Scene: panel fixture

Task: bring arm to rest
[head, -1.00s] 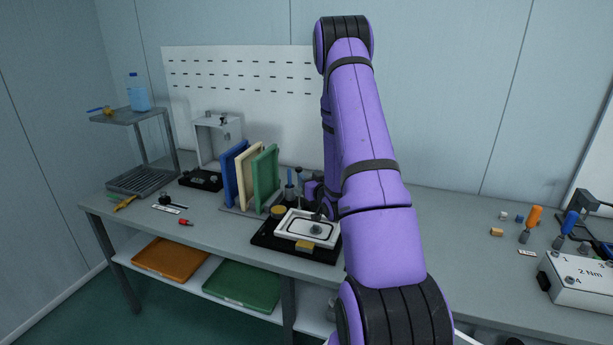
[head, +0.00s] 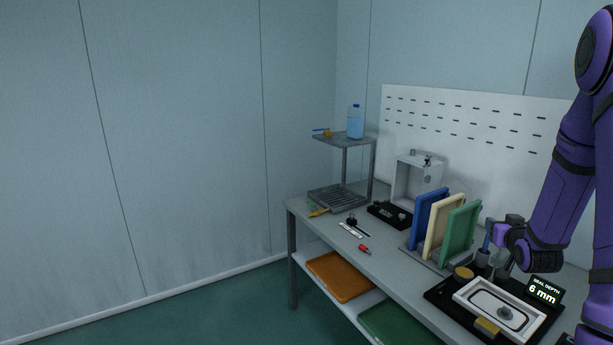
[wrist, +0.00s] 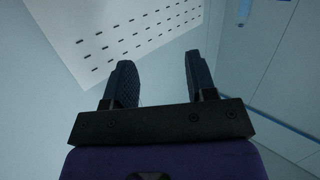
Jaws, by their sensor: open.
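My gripper (wrist: 158,65) shows in the wrist view with its two dark ridged fingers spread apart. Nothing is between them; only pale wall shows there. In the head view my purple arm stands at the right edge, partly cut off by the frame. Its far end reaches down over the bench near the black tray, and I cannot clearly make out the fingers there.
A pegboard (head: 470,130) stands behind. Floor at left is clear.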

